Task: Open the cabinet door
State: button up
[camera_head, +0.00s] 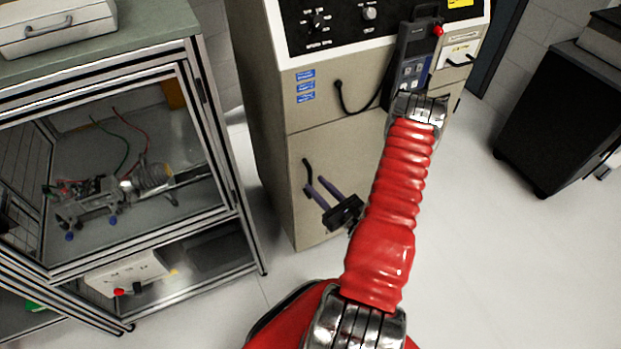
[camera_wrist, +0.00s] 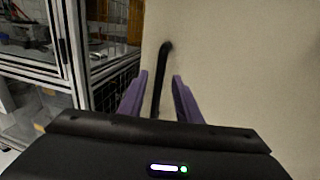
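The beige cabinet (camera_head: 282,125) stands in the middle of the head view, its lower door (camera_head: 343,147) shut. A black bar handle (camera_head: 307,172) is on the door's left side. My gripper (camera_head: 315,185) has two purple fingers, which are apart and point toward the handle. In the wrist view, the handle (camera_wrist: 164,62) appears between the open fingers (camera_wrist: 160,76), one on each side. I cannot tell whether either finger touches it, or how deep the handle sits between them. The lower right part of the door is hidden behind my red arm in the head view.
A metal-framed bench with clear panels (camera_head: 222,185) stands close on the left, holding wired equipment. A control unit (camera_head: 413,50) and its cable hang on the cabinet's upper front. A black wheeled unit (camera_head: 555,120) stands at right. The floor (camera_head: 490,240) between is clear.

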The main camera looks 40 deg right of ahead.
aim_at(311, 180)
jog(key=shift+w+d, duration=0.2)
jog(key=shift+w, duration=2.1)
jog(key=shift+c, duration=0.7)
grip_shut()
